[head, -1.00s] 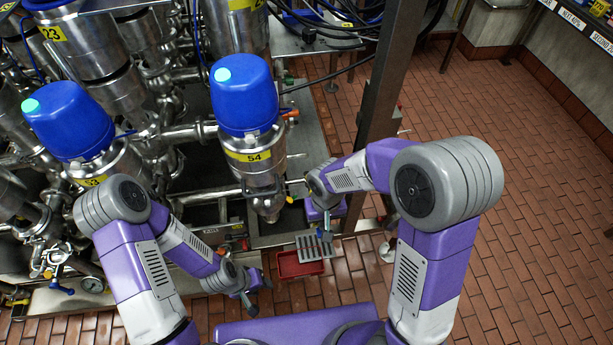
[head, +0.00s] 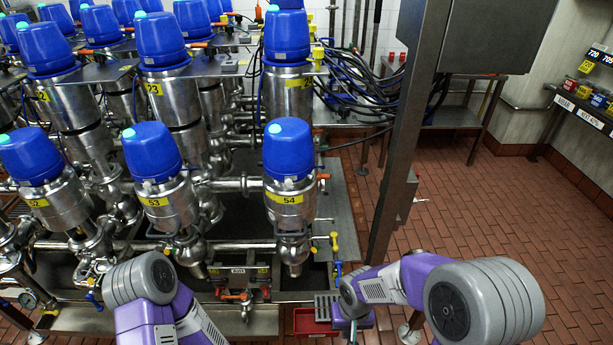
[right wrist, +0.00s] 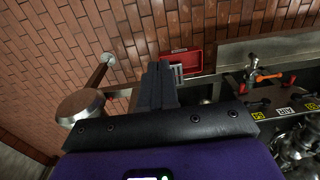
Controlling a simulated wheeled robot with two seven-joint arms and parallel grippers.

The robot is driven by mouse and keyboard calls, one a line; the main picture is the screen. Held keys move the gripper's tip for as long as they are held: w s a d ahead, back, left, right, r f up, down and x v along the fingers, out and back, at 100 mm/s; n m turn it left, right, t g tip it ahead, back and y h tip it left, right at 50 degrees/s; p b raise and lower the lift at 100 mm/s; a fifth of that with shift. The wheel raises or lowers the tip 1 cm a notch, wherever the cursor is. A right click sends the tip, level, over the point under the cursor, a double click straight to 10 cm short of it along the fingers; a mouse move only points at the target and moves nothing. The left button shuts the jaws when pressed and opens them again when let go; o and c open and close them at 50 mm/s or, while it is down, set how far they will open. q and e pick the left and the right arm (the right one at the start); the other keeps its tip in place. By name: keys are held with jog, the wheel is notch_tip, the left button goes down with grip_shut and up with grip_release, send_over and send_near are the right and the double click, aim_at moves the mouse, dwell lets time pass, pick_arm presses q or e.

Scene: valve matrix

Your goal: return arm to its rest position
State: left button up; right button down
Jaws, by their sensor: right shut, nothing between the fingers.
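My right gripper (head: 352,332) hangs low in the head view, its fingertips cut off by the bottom edge. In the right wrist view (right wrist: 160,82) its dark fingers are together with nothing between them. It is in front of and right of valve 54 (head: 290,190), a steel body with a blue cap, and apart from it. My left arm is bent at the lower left. Its gripper is below the picture.
A red tray (head: 312,322) lies near my right gripper; it also shows in the right wrist view (right wrist: 190,62). Rows of blue-capped valves fill the left and back. A steel post (head: 403,130) stands behind my right arm. Brick floor (head: 490,215) is clear at right.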

jog(key=s+f+m+y, duration=0.1)
jog(key=s+f, duration=0.3)
jog(key=f, duration=0.4)
jog(key=s+f+m+y, duration=0.2)
jog(key=s+f+y, duration=0.1)
jog(key=f, duration=0.6)
jog(key=shift+s+a+f+t, duration=0.2)
jog(key=shift+s+a+t, duration=0.1)
jog(key=shift+s, duration=0.3)
